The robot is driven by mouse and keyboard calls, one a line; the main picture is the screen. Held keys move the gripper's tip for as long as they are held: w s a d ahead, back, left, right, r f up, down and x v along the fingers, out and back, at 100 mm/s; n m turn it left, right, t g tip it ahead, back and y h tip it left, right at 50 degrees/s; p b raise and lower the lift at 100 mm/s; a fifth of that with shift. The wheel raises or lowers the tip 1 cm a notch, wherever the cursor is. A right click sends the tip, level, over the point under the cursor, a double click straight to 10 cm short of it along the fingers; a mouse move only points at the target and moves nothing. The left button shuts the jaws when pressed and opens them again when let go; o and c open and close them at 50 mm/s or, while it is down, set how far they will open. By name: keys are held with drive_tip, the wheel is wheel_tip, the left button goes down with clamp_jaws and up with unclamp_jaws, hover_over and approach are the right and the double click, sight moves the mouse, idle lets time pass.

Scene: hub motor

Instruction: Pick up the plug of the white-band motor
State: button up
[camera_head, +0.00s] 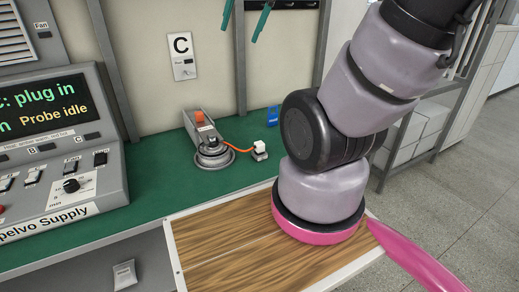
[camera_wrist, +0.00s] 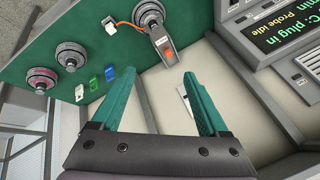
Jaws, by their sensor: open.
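A motor (camera_head: 213,153) with a pale silvery rim stands on the green bench in the head view. An orange cable runs from it to a small white plug (camera_head: 259,148) on the bench. In the wrist view this motor (camera_wrist: 148,12) is at the top edge, its plug (camera_wrist: 107,22) left of it. Its band colour is hard to tell. Two teal finger shapes also show at the head view's top edge.
A grey block (camera_head: 200,123) with an orange switch stands behind the motor. The supply console (camera_head: 60,150) is at left. Blue (camera_wrist: 110,72), green (camera_wrist: 94,83) and white (camera_wrist: 79,92) tags stand near the other motors. A wood-topped board (camera_head: 225,240) lies in front.

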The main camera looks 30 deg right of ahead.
drive_tip(key=w+d+f+m+g, duration=0.2)
drive_tip(key=w+d+f+m, duration=0.2)
drive_tip(key=w+f, duration=0.35)
drive_tip(key=m+g+h, duration=0.1)
drive_tip(key=m+g, duration=0.2)
drive_tip(key=m, duration=0.3)
hover_over(259, 143)
wheel_tip(259, 143, down, 22)
drive_tip(key=shift+m+g, duration=0.5)
drive_tip(key=shift+m, duration=0.2)
drive_tip(key=f, duration=0.9)
drive_tip(key=shift+d, duration=0.4)
drive_tip(key=shift+a+f, duration=0.15)
drive_tip(key=shift+f, duration=1.3)
drive_tip(key=shift+a+f, duration=0.1)
drive_tip(key=shift+f, duration=1.3)
clamp_jaws()
